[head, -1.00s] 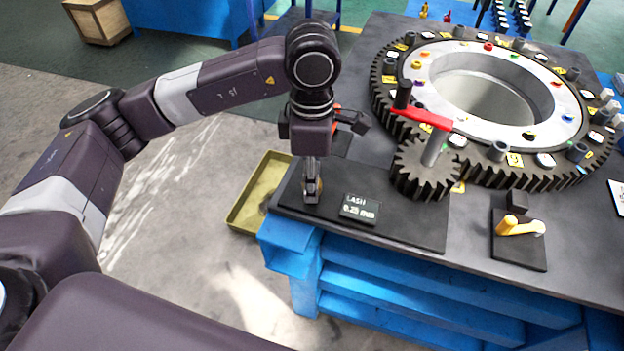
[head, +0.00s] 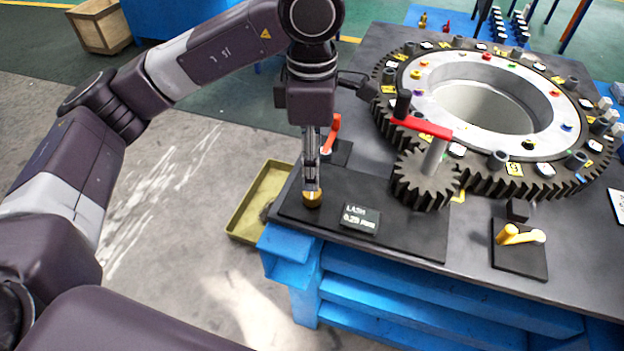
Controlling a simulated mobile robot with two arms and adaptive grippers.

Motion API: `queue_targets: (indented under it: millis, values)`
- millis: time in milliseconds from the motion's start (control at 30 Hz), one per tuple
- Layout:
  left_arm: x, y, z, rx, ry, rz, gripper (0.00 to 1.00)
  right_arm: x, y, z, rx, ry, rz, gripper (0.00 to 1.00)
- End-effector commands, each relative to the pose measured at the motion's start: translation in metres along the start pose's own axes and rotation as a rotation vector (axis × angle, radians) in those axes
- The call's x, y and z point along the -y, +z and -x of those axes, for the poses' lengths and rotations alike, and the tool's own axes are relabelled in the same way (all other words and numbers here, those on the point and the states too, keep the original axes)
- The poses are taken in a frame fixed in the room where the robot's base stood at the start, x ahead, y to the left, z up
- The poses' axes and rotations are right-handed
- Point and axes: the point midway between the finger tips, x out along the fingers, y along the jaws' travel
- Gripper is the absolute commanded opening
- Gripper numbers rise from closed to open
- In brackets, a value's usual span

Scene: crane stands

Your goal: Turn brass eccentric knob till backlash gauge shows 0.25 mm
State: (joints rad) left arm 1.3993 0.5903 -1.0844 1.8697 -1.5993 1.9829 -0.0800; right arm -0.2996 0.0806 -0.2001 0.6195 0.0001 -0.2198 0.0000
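The brass knob (head: 312,199) sits near the left end of a black plate (head: 405,232) on the bench. My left gripper (head: 311,184) points straight down with its fingertips right over the knob. The knob's top is partly hidden by the fingers, which show edge-on, so I cannot tell their gap or whether they touch it. The backlash gauge (head: 360,216) beside the knob shows LASH and a small blurred value that looks like 0.25 mm. The pinion gear (head: 425,185) stands beside the large toothed ring (head: 510,174). My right gripper is not in view.
A red crank arm with a black handle (head: 403,104) tops the pinion post. A red lever (head: 333,132) stands behind my gripper. A yellow lever (head: 518,235) sits on a plate at the right. An olive tray (head: 247,212) is at the bench's left side.

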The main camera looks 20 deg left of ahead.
Motion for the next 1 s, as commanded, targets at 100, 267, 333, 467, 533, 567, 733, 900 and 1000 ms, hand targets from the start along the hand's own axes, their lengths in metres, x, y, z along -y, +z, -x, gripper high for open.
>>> queue_targets:
  millis: [100, 267, 333, 467, 533, 567, 733, 900, 1000]
  values:
    - [-0.001, 0.001, 0.024, 0.002, 0.003, 0.0, 0.44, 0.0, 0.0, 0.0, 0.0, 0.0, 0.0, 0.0]
    - [-0.001, 0.0, 0.038, 0.0, 0.001, 0.0, 0.44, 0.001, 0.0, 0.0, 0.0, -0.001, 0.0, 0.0]
    - [-0.001, 0.0, 0.041, 0.0, 0.001, 0.001, 0.44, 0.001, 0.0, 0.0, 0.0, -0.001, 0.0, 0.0]
    - [0.0, 0.0, 0.043, 0.0, 0.0, 0.0, 0.44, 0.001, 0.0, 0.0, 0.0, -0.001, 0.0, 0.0]
    - [0.0, 0.0, 0.043, 0.0, 0.0, 0.0, 0.44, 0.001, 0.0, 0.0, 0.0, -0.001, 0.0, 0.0]
    - [0.0, 0.0, 0.043, 0.0, 0.0, 0.0, 0.44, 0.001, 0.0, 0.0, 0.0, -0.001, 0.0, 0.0]
    - [0.0, 0.0, 0.043, 0.0, 0.0, 0.0, 0.44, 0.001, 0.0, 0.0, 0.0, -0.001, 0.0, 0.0]
    - [0.0, 0.0, 0.043, 0.0, 0.0, 0.0, 0.44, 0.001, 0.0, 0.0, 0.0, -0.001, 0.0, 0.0]
    - [0.0, 0.0, 0.043, 0.0, 0.0, 0.0, 0.44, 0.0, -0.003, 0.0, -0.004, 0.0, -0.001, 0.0]
